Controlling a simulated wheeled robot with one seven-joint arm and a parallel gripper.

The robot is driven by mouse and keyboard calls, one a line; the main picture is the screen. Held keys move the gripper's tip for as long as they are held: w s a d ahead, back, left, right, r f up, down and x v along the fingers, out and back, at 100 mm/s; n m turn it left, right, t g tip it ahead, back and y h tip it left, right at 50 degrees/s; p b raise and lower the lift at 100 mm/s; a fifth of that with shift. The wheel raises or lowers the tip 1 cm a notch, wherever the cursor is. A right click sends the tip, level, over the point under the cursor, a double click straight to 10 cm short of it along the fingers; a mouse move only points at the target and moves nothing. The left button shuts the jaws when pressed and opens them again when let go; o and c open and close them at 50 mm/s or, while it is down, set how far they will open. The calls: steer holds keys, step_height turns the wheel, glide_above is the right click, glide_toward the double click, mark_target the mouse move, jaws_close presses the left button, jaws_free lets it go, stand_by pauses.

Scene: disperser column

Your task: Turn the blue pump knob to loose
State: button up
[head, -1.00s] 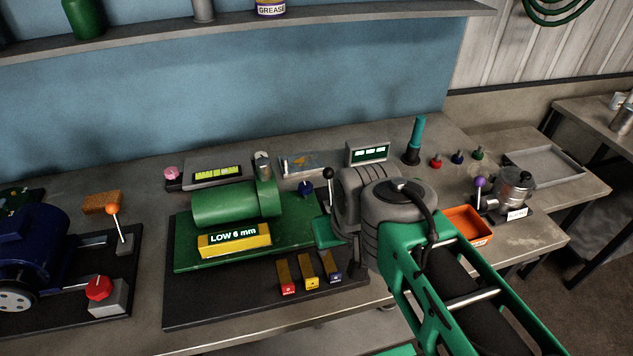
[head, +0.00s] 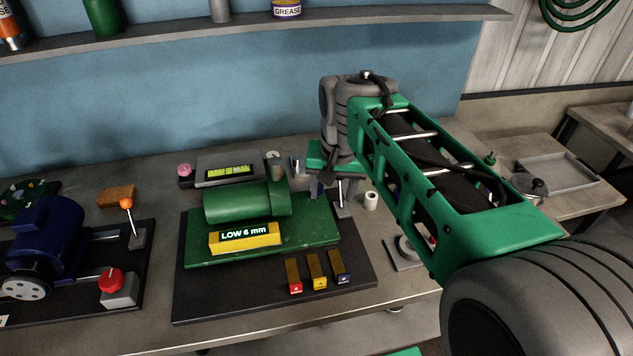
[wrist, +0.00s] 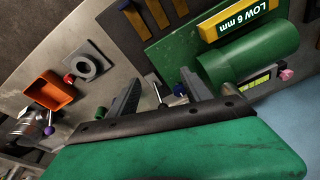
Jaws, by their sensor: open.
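The dark blue knob (head: 316,188) is at the right end of the green pump (head: 235,203), partly hidden by my gripper in the head view. In the wrist view a dark blue part (wrist: 180,89), likely this knob, shows close to the right finger's inner side. My gripper (head: 332,185) is pointed down above the right end of the pump base. It is open, with its fingers apart in the wrist view (wrist: 160,78), and holds nothing that I can see. I cannot tell whether a finger touches the knob.
A thin upright lever (head: 341,205) stands close to my fingers. Red, yellow and blue tagged blocks (head: 317,270) lie in front of the pump. A yellow "LOW 6 mm" block (head: 245,238) sits on it. An orange bin (wrist: 50,92) lies to one side.

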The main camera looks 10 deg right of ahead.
steer(key=w+f+m+g, duration=0.1)
steer(key=w, duration=0.4)
steer(key=w+f+m, duration=0.2)
steer(key=w, duration=0.3)
steer(key=w+f+m+g, duration=0.1)
steer(key=w+m, duration=0.1)
steer(key=w, duration=0.3)
steer(key=shift+w+d+f+g+p, duration=0.1)
steer(key=shift+w+f+g+p, duration=0.2)
steer(key=shift+w, duration=0.05)
step_height(320, 180, down, 8)
steer(key=shift+r+p, duration=0.1)
steer(key=shift+p, duration=0.8)
steer(key=shift+c, duration=0.4)
jaws_close()
